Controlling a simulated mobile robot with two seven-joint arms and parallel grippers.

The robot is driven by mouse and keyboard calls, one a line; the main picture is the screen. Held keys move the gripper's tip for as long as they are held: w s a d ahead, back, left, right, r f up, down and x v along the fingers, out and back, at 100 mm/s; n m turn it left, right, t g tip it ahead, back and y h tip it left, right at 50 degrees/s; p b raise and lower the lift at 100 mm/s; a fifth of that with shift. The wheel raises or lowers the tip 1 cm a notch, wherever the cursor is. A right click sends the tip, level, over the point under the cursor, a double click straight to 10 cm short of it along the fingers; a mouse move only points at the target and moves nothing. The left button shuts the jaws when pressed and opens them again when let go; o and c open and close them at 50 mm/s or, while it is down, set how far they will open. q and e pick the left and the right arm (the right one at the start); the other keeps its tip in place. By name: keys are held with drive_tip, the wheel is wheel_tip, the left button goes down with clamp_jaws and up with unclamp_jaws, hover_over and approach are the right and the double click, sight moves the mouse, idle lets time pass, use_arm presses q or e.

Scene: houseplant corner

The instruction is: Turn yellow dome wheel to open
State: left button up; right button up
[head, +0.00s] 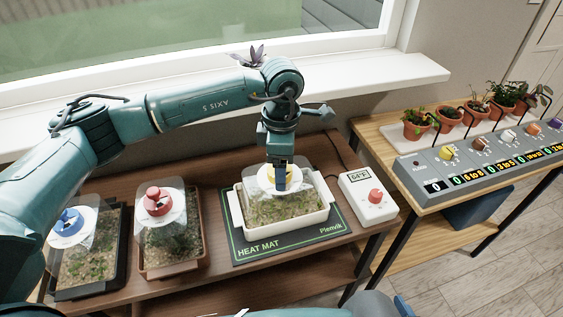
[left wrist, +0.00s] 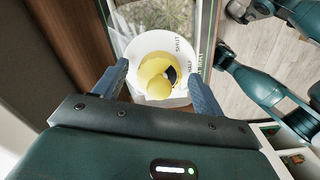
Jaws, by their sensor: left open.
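The yellow dome wheel (head: 265,179) sits on the white vent disc of a clear dome over a white seed tray (head: 237,211). In the left wrist view the yellow wheel (left wrist: 152,72) has a round knob and a dark patch at its right. The white disc (left wrist: 180,42) reads SHUT and HALF; other lettering is unclear. My left gripper (head: 281,186) points down over the wheel in the head view. In the wrist view its open fingers (left wrist: 158,88) stand either side of the wheel, with gaps. A blue tip, seemingly my right gripper (head: 403,306), shows at the bottom edge.
Domes with a red wheel (head: 157,200) and a blue wheel (head: 69,221) stand left. A grey control panel (head: 480,160) and potted plants are on the right table.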

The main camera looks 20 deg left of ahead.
use_arm(q)
drive_tip(key=shift+r, duration=0.1)
wheel_tip(320, 180, up, 13)
idle(0.4)
